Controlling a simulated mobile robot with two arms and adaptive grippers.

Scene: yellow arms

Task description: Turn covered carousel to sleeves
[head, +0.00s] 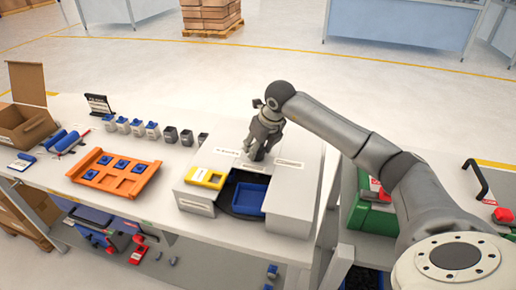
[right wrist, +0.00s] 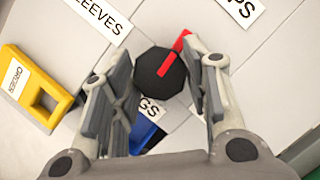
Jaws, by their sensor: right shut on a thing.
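The covered carousel is a pale grey box (head: 296,205) on the table in the head view. A blue bin (head: 249,198) shows in its front opening. My right gripper (head: 258,155) reaches down onto the box top. In the right wrist view its fingers are shut on a black faceted knob (right wrist: 158,78) with a red pointer (right wrist: 174,54). The pointer aims up and right, between the SLEEVES label (right wrist: 97,14) and a label ending in "PS" (right wrist: 242,8), closer to the latter. A label ending in "GS" (right wrist: 150,108) is partly hidden below the knob. My left gripper is out of view.
A yellow holder (head: 206,177) sits at the box's left front. An orange tray (head: 117,174) with blue pieces lies further left. Several small blue and dark bins (head: 138,127) stand behind it. A green case (head: 376,217) is at the right, beneath my arm.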

